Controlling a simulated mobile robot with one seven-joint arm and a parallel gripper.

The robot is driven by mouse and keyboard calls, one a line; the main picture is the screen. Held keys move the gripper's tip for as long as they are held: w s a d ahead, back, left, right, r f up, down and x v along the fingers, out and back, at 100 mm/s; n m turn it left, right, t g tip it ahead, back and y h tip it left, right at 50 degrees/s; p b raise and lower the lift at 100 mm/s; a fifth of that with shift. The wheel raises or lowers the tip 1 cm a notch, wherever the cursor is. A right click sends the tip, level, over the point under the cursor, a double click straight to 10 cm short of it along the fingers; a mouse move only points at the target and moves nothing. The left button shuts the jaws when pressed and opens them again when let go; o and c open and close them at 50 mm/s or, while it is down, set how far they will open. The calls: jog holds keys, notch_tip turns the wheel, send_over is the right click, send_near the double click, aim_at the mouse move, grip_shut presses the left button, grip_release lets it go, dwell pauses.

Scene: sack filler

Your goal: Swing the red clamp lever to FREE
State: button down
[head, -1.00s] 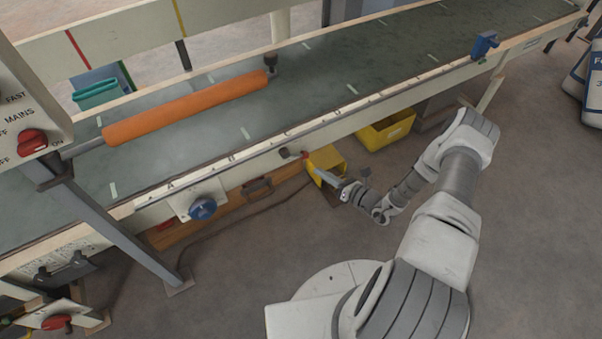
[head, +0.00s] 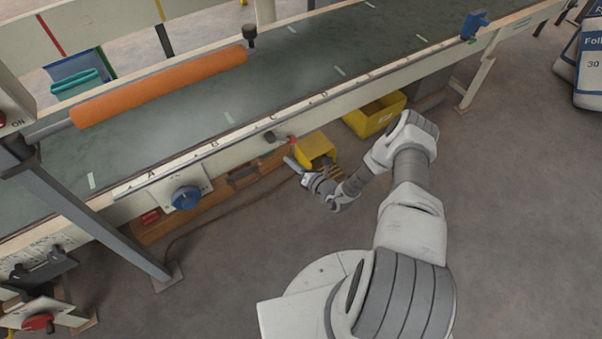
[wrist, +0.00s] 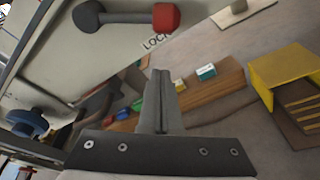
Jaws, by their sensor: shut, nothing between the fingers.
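The clamp lever is a short grey bar with a red knob (head: 292,140) on the conveyor's side rail. It also shows in the wrist view, with its red end (wrist: 166,18) to the right of its dark round pivot (wrist: 88,15). The red end sits just above the printed word LOCK (wrist: 157,42). No FREE label is readable. My gripper (head: 288,162) is just below the lever in the head view. In the wrist view its fingers (wrist: 161,78) are together, empty, and apart from the lever, under its red end.
A blue knob (head: 186,197) stands out from the rail at left. An orange roller (head: 160,87) crosses the belt.

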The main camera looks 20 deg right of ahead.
aim_at(282, 139)
jog(key=shift+w+d+r, duration=0.4)
jog(key=shift+w+r, duration=0.05)
jog(key=shift+r, duration=0.2)
jog(key=shift+w+d+r, duration=0.4)
jog(key=shift+w+r, duration=0.05)
jog(key=shift+r, duration=0.15)
